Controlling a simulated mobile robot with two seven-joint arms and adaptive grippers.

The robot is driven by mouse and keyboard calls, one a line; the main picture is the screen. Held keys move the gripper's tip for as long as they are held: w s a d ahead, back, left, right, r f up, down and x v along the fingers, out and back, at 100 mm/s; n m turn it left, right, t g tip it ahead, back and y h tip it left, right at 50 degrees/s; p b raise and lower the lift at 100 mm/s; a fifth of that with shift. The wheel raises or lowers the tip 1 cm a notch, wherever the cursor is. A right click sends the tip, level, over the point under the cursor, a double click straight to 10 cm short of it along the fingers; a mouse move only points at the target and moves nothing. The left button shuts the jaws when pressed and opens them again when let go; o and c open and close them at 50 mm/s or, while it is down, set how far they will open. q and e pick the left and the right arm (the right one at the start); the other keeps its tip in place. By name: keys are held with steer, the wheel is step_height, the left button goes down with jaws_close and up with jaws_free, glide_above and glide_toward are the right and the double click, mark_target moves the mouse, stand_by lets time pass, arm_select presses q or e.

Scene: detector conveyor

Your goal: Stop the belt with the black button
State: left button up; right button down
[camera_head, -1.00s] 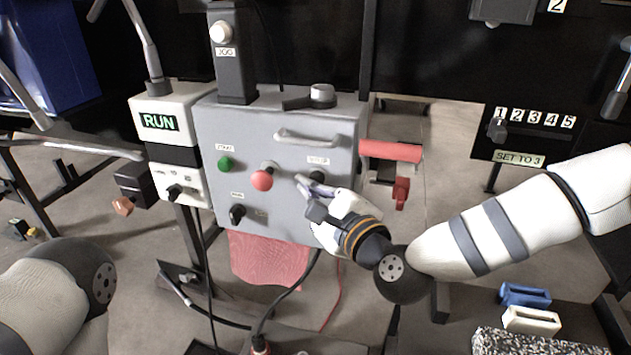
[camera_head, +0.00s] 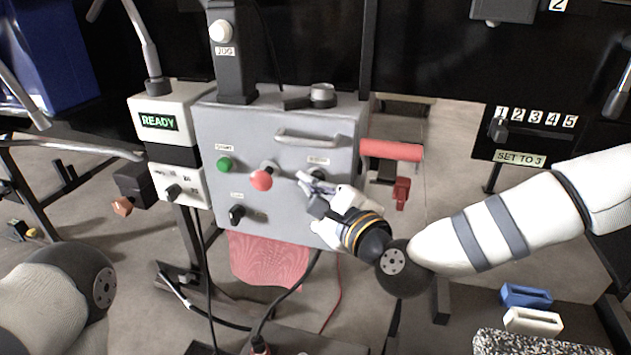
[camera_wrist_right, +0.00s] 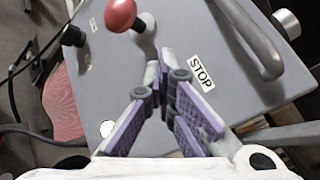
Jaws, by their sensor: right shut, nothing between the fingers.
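The grey control box (camera_head: 285,215) stands in front of me. Its black button (camera_head: 319,172) sits at the upper right of the box face, partly behind my right gripper. My right gripper (camera_head: 306,184) is shut and empty, with its fingertips close to the button; I cannot tell whether they touch it. In the right wrist view the gripper's purple-padded fingers (camera_wrist_right: 164,65) come together beside the STOP label (camera_wrist_right: 201,73), and the button is hidden. The display (camera_head: 159,122) on the box to the left reads READY. My left gripper is out of view.
A red mushroom knob (camera_head: 261,180), a green button (camera_head: 224,164) and a black selector (camera_head: 237,214) sit left of the fingers. A handle (camera_head: 307,137) sticks out above them. A red-handled part (camera_head: 391,151) is at the box's right side.

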steer(key=shift+s, duration=0.1)
stand_by(0.3)
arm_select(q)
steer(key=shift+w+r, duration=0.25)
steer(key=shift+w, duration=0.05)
arm_select(e)
steer(key=shift+s+a, duration=0.25)
steer(key=shift+s, duration=0.5)
arm_select(q)
steer(key=shift+p, duration=0.3)
arm_select(e)
steer(key=shift+s, duration=0.1)
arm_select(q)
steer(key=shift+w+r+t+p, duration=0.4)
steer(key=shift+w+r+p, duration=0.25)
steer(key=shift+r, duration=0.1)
arm_select(e)
steer(key=s, duration=0.1)
steer(key=s+a, duration=0.1)
steer(key=s, duration=0.2)
steer(key=shift+s+a, duration=0.25)
steer(key=shift+s, duration=0.05)
